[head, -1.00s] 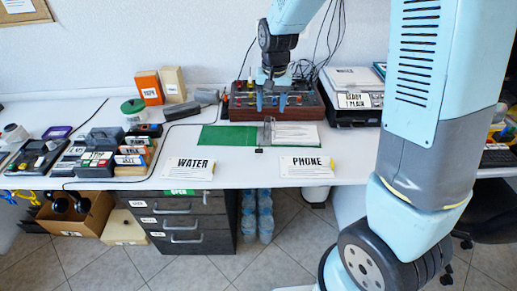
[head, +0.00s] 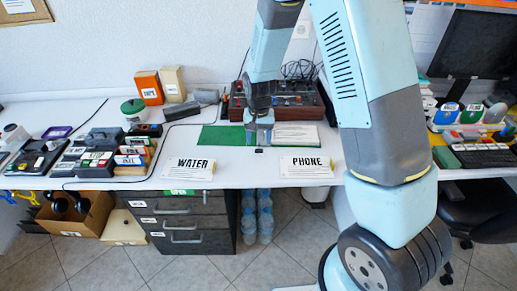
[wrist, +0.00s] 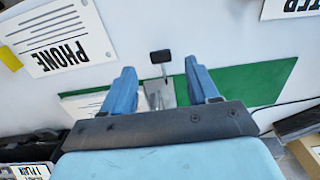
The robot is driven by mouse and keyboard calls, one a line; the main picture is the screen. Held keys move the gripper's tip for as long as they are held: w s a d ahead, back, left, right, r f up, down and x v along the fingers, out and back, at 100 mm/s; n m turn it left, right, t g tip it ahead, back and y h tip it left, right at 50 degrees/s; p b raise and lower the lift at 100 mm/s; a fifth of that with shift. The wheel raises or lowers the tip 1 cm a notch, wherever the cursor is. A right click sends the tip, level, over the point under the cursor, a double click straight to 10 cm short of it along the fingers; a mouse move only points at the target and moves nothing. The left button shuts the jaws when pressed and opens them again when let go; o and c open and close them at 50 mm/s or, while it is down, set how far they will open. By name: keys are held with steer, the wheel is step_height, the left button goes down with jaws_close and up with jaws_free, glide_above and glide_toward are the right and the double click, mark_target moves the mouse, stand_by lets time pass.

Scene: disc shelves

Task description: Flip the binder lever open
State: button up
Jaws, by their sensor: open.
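The open green binder (head: 220,136) lies on the white desk, with white paper (head: 297,135) on its right half in the head view. Its metal lever (wrist: 158,92) has a black tip (wrist: 160,57), which also shows in the head view (head: 259,150) at the binder's front edge. My gripper (head: 259,136) is over the middle of the binder. In the wrist view my gripper (wrist: 162,82) is open, with the lever visible between its blue fingers and the black tip beyond them. I cannot tell whether a finger touches the lever.
A dark red box with knobs (head: 295,103) is behind the binder. Dark blocks with labels (head: 105,150) are at the left, a keyboard (head: 483,156) at the right. The desk just before the lever is clear.

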mark_target(259, 151)
steer(key=shift+f, duration=2.7)
steer(key=shift+c, duration=0.3)
jaws_close()
